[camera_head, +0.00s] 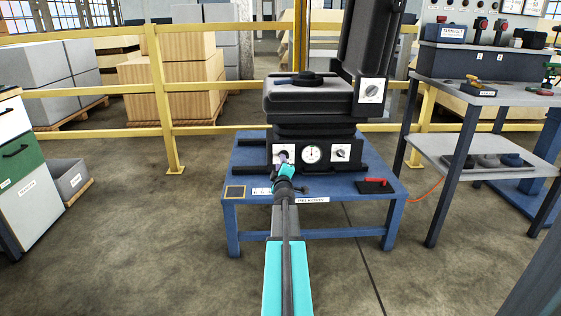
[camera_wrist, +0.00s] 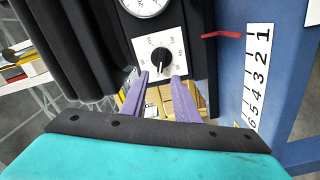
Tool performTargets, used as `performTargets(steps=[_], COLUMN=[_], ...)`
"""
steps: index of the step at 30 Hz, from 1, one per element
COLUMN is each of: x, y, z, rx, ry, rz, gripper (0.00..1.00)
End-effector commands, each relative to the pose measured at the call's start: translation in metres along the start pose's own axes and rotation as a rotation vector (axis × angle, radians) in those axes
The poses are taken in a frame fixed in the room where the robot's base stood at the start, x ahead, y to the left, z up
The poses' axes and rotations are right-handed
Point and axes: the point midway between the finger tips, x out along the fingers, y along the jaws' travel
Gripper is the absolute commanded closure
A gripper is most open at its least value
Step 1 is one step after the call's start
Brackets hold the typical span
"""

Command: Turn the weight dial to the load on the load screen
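A black knob on a white dial plate (camera_wrist: 159,52) sits in front of my gripper (camera_wrist: 162,76) in the wrist view. Its printed numbers are too small to read surely. This appears to be the left dial of the seat's base panel in the head view, partly hidden behind my gripper (camera_head: 285,163). The purple fingers are apart, on either side of the knob's lower edge in the picture. I cannot tell whether they touch it. I cannot make out a load screen in either view.
The black seat (camera_head: 310,95) stands on a blue table (camera_head: 330,187). Its panel also has a round gauge (camera_head: 312,153) and a right dial (camera_head: 341,153). A red-handled tool (camera_head: 376,183) lies at the right. A workbench (camera_head: 490,150) stands further right.

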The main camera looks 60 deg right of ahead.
Motion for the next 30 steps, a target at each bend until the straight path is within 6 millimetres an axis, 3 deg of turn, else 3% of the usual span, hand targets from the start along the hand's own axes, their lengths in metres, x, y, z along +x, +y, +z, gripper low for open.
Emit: performTargets(steps=[18, 30], x=[-0.058, -0.076], y=[0.002, 0.001], z=[0.001, 0.002], rx=[0.000, 0.000], ry=[-0.002, -0.002], rz=[0.000, 0.000], gripper=[0.72, 0.72])
